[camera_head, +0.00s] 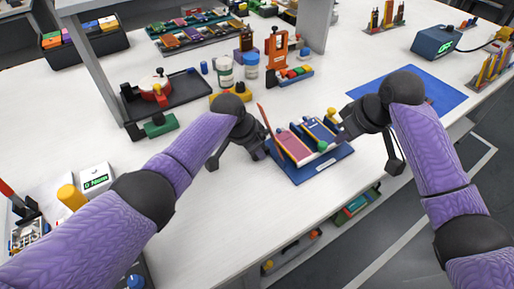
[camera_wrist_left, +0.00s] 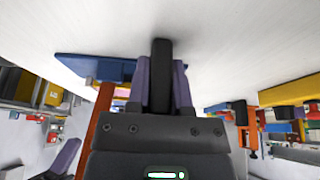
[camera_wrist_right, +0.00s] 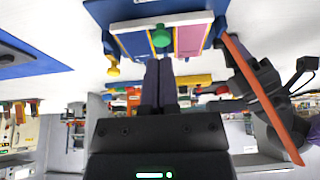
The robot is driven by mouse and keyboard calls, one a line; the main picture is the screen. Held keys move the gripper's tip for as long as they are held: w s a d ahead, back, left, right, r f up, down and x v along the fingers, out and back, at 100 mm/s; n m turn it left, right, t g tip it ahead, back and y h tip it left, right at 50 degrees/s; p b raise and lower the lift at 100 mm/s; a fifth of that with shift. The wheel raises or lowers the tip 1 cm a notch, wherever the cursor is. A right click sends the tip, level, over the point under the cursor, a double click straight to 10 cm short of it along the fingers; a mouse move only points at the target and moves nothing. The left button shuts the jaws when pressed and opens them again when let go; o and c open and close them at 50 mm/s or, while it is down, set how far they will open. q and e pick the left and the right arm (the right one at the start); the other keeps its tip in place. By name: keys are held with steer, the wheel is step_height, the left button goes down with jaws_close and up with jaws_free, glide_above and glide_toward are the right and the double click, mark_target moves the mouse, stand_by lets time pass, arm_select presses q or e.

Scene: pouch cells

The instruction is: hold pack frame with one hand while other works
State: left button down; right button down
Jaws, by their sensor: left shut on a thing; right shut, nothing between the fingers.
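The pack frame (camera_head: 297,174) is a blue base with a white label, lying at the table's front edge. A pink cell (camera_head: 294,147) and a blue cell (camera_head: 318,130) lie side by side on it, with a green knob (camera_head: 322,146) at their near end. My left gripper (camera_head: 265,150) is at the frame's left side, shut on a dark bar (camera_wrist_left: 161,62); whether the bar belongs to the frame is unclear. An orange strip (camera_wrist_right: 262,98) stands beside that gripper. My right gripper (camera_head: 339,136) is shut and empty near the frame's right side; its fingers (camera_wrist_right: 158,85) point toward the green knob.
Behind the frame stand an orange stand (camera_head: 277,50), a rack of coloured pieces (camera_head: 292,77) and round containers (camera_head: 225,72). A black tray (camera_head: 180,95) is at the left, a blue mat (camera_head: 440,97) at the right.

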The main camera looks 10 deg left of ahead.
stand_by(0.3)
arm_select(q)
steer(key=shift+c, duration=2.2)
jaws_free()
